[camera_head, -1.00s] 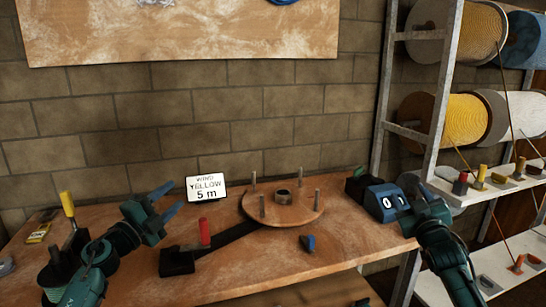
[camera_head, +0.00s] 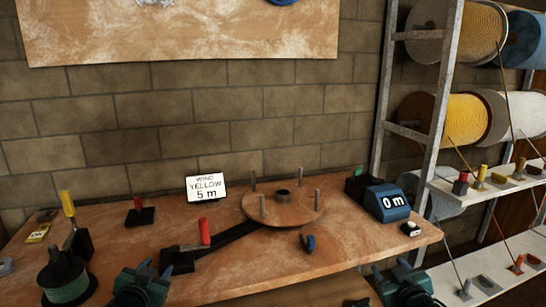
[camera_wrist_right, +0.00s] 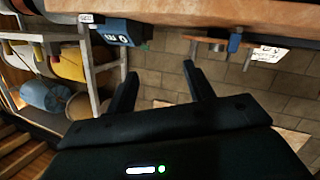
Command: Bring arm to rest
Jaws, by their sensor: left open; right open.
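My left gripper (camera_head: 155,268) is low at the front edge of the bench in the head view, open and empty. My right gripper (camera_head: 398,266) is at the bottom right, in front of the bench edge. In the right wrist view my right gripper (camera_wrist_right: 160,85) shows two spread fingers with nothing between them. The wooden bench (camera_head: 270,262) lies behind both grippers. On it a round wooden disc (camera_head: 284,212) carries upright pegs and a central hub.
A blue counter box (camera_head: 388,203) reading "0 m" stands at the bench's right. A sign (camera_head: 206,188) reads "WIND YELLOW 5 m". A red-handled lever (camera_head: 205,232), a dark green spool (camera_head: 66,280) and a small blue tool (camera_head: 309,242) are on the bench. A shelf rack (camera_head: 440,120) holds rope reels.

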